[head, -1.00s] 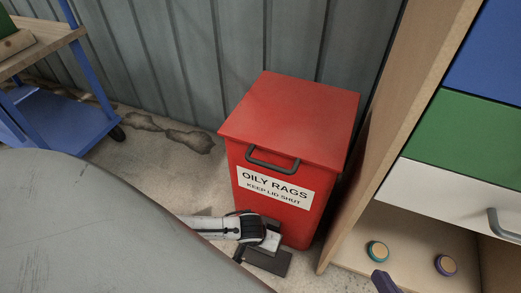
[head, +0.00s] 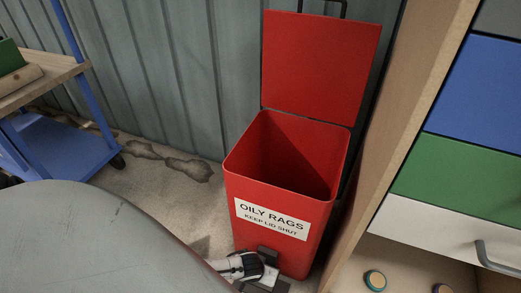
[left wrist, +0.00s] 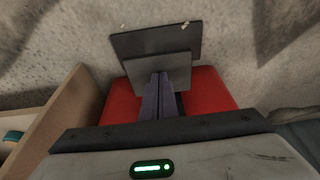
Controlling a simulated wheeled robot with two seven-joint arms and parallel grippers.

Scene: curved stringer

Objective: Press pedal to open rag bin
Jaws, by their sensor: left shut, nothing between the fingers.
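The red rag bin (head: 268,225), labelled "OILY RAGS KEEP LID SHUT", stands on the floor with its lid (head: 320,65) raised upright at the back. Its inside looks dark and no contents show. The dark pedal (left wrist: 155,42) is at the bin's foot, partly hidden in the head view. My left gripper (left wrist: 158,82) is shut and empty, its purple fingers pointing at the pedal plates and seeming to touch them. In the head view my left wrist hides most of the fingers. My right gripper is not in view.
A wooden cabinet (head: 420,90) with coloured drawers stands close at the bin's right. A blue cart (head: 55,145) is at the left by the corrugated wall (head: 170,70). Stained concrete floor (head: 140,175) lies open between cart and bin.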

